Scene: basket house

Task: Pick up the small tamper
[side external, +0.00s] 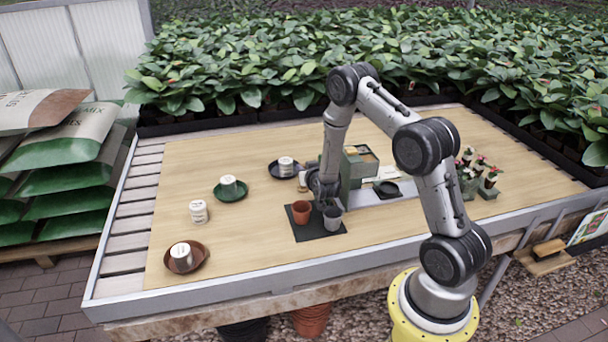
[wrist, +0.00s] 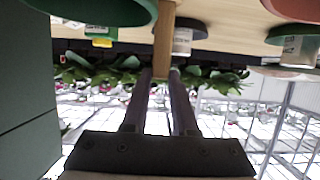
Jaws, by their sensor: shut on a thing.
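The small tamper is a light wooden stick in the wrist view (wrist: 164,42). Its lower end is between the fingertips of my gripper (wrist: 160,74), which is shut on it. In the side view a small tan piece, likely the tamper (side external: 303,187), shows beside my gripper (side external: 310,187), just left of the green box. The arm hides part of this spot, and I cannot tell whether the tamper touches the table.
A dark mat (side external: 318,235) with a terracotta pot (side external: 301,212) and a grey pot (side external: 333,219) lies just in front. The green box (side external: 349,182) stands close on the right. White containers and saucers, including a green saucer (side external: 230,197), spread left. Bare table lies between them.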

